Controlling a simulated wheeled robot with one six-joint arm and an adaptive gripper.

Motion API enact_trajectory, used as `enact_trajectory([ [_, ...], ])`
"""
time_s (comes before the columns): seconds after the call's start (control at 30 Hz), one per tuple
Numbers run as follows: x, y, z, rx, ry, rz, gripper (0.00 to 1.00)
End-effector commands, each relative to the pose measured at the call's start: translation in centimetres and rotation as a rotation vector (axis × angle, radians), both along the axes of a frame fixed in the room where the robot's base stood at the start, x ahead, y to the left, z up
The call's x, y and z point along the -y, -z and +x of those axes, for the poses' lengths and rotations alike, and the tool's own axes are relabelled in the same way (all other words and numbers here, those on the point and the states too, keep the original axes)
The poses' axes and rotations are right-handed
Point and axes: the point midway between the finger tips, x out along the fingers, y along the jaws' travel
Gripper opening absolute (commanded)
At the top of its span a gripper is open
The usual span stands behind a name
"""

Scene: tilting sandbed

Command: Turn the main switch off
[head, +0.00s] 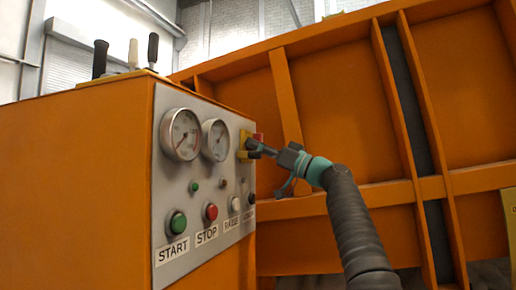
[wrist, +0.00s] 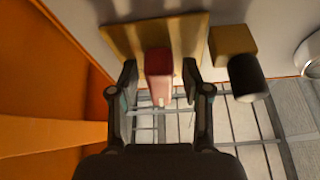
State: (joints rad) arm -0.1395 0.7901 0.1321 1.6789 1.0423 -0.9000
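The main switch shows in the wrist view as a red handle (wrist: 159,75) standing out from a yellow plate (wrist: 120,38) on the grey panel. My gripper (wrist: 160,92) is open, with one finger on each side of the red handle. Gaps show between the handle and both fingers. In the head view my gripper (head: 256,147) reaches the right part of the panel, in front of the yellow plate (head: 243,142). A bit of red (head: 259,138) shows just beyond it. The fingertips are small there and partly hide the switch.
A yellow block (wrist: 233,42) with a black cylinder (wrist: 246,76) sits close to my right finger. The panel (head: 165,235) carries two gauges (head: 181,134), a green START button (head: 176,222) and a red STOP button (head: 211,212). A large orange ribbed structure (head: 340,95) stands behind my arm.

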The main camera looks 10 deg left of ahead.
Motion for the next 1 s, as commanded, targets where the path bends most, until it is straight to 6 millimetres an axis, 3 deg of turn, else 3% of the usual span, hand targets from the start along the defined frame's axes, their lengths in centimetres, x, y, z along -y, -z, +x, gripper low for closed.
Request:
enact_trajectory([
  [0.43,0.01,0.07,-0.14,-0.075,0.001,0.015,0.48],
  [1.0,0.00,-0.26,-0.15,-0.570,0.002,0.112,0.48],
])
